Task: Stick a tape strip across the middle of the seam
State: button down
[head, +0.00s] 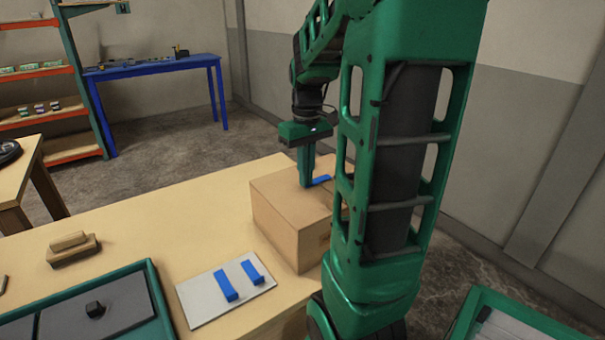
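A closed cardboard box (284,208) stands on the wooden table, partly hidden by my arm. A blue tape strip (321,180) is at the top of the box, just right of my fingertips. I cannot tell whether it lies flat on the box or whether my fingers touch it. My gripper (306,184) points down with its tips at the box top. Its fingers overlap in this view, so its opening does not show. The seam cannot be made out clearly. Two more blue strips, one left (226,286) and one right (253,272), lie on a pale plate (204,300).
The wooden table (150,225) has free room left of the box. A wooden block tool (72,248) and a green-rimmed dark tray (160,295) are on it. A blue bench (165,66) and a shelf rack (40,73) stand behind. A green-edged container (505,320) is at lower right.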

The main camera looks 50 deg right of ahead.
jog(key=shift+f, duration=0.35)
dwell(0.4)
jog(key=c, duration=1.9)
grip_release()
jog(key=shift+r, duration=0.15)
notch_tip(320, 180, up, 10)
jog(key=shift+w+r, duration=0.1)
jog(key=shift+r, duration=0.15)
